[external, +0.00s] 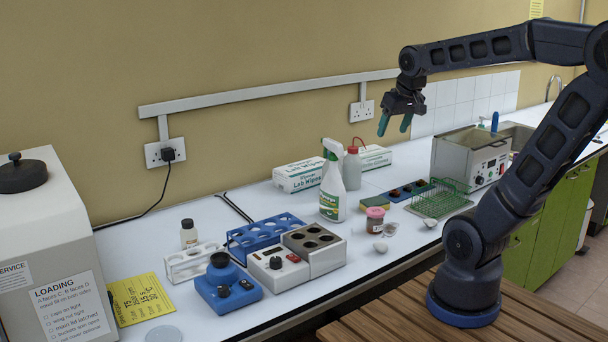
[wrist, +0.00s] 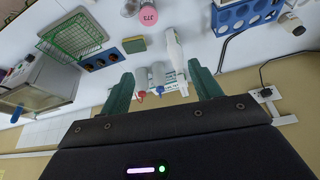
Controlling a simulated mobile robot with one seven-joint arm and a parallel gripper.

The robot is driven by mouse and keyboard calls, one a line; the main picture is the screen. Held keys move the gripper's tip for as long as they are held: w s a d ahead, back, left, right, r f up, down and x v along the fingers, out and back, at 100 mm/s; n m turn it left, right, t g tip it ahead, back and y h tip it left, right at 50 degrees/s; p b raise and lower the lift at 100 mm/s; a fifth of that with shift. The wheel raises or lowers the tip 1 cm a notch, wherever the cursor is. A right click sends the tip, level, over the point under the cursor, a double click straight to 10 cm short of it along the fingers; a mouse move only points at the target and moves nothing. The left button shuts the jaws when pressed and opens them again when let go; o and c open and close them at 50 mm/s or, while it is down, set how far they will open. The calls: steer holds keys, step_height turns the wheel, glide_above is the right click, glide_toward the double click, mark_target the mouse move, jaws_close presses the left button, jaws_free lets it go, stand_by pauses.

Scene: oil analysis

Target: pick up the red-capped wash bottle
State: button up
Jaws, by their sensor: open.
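The red-capped wash bottle (external: 352,170) stands upright on the white bench, right of the green-and-white spray bottle (external: 333,186), with a thin red spout on top. In the wrist view the red-capped wash bottle (wrist: 141,78) shows between my fingers, nearer the left one. A blue-capped bottle (wrist: 158,76) stands close beside it; the spray bottle (wrist: 175,52) is right of that. My gripper (external: 394,126) is open and empty, fingers pointing down, above and to the right of the wash bottle in the external view, apart from it.
Lab wipes boxes (external: 300,175) lie behind the bottles by the wall. A sponge (external: 368,203), a blue rack (external: 408,191), a green wire rack (external: 440,198) and a metal bath (external: 462,156) stand to the right. A pink-lidded jar (external: 375,220) is in front. A blue tube rack (external: 262,236) is left.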

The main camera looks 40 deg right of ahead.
steer(key=w+d+m, duration=0.2)
steer(key=w+d, duration=0.2)
steer(key=w, duration=0.6)
steer(key=m+g+h, duration=0.1)
steer(key=m+h, duration=0.1)
steer(key=m, duration=0.2)
glide_toward(353, 147)
steer(key=x, duration=0.9)
steer(key=shift+f, duration=0.15)
jaws_close()
